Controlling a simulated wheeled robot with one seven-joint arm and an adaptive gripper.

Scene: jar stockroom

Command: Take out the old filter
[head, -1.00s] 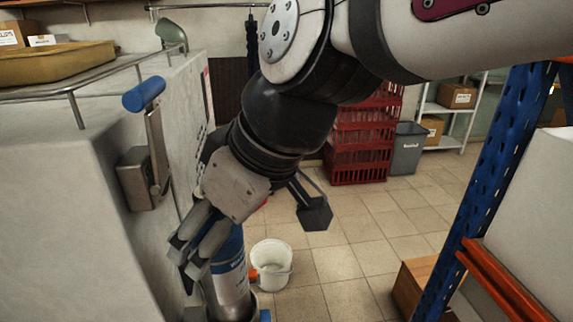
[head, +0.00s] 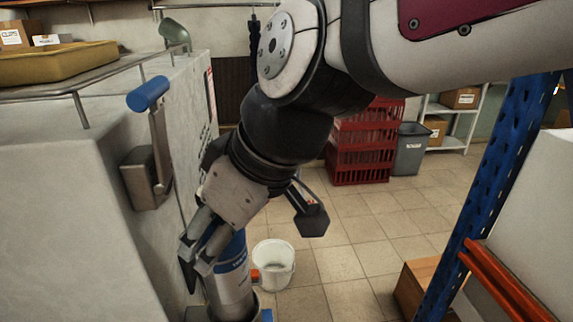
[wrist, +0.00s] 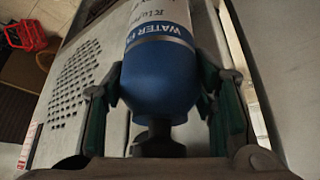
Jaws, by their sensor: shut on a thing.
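The filter (head: 232,276) is a blue and white cylinder with a printed label. It stands upright beside the grey machine (head: 75,190), its lower part in a metal-looking holder (head: 265,305) at the bottom edge of the head view. My gripper (head: 198,258) comes down from above and is shut on the filter. In the wrist view the filter's blue rounded end (wrist: 160,90) sits between both fingers, and part of its label reads "WATER". The filter's lower end is hidden in the head view.
A lever with a blue handle (head: 148,94) is on the machine's side, left of my gripper. A white bucket (head: 273,268) stands on the floor just right of the filter. A blue rack post (head: 488,170) rises at right. Tiled floor between is open.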

